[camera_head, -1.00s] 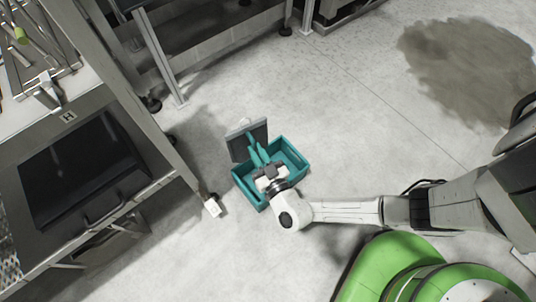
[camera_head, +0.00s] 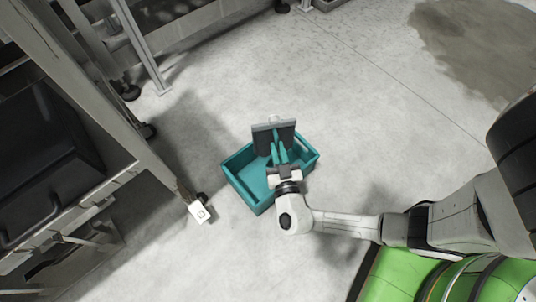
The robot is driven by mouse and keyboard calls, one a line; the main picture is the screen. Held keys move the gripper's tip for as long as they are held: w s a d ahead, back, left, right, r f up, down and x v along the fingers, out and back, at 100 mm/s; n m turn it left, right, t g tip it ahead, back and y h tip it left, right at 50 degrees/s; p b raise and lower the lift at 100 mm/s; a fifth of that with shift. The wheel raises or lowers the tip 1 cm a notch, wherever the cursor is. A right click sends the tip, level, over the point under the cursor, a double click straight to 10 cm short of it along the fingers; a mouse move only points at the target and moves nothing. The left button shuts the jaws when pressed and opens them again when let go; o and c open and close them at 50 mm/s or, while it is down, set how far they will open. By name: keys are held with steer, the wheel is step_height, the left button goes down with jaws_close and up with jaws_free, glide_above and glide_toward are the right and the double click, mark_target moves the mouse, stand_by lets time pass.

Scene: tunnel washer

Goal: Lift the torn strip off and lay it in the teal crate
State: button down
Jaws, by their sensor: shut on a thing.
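The teal crate (camera_head: 246,180) stands on the floor near the middle of the head view, its front left inside bare. My gripper (camera_head: 279,152), with teal fingers, is over the crate's right part. It is shut on a dark grey flat piece, which I take as the torn strip (camera_head: 262,142). The strip stands out past the fingertips over the crate's back edge and hides part of it. A small pale bit shows above the strip's top edge. I cannot tell how high the strip is above the crate.
A metal frame with a dark panel (camera_head: 45,165) stands at the left. Its foot with a white block (camera_head: 200,212) is close to the crate's left. Machine legs (camera_head: 143,45) stand at the back. A brown stain (camera_head: 480,45) marks the floor at the upper right. Floor right of the crate is clear.

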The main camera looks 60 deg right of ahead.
step_height(320, 180, down, 6)
steer(key=b, duration=0.3)
steer(key=shift+b, duration=0.3)
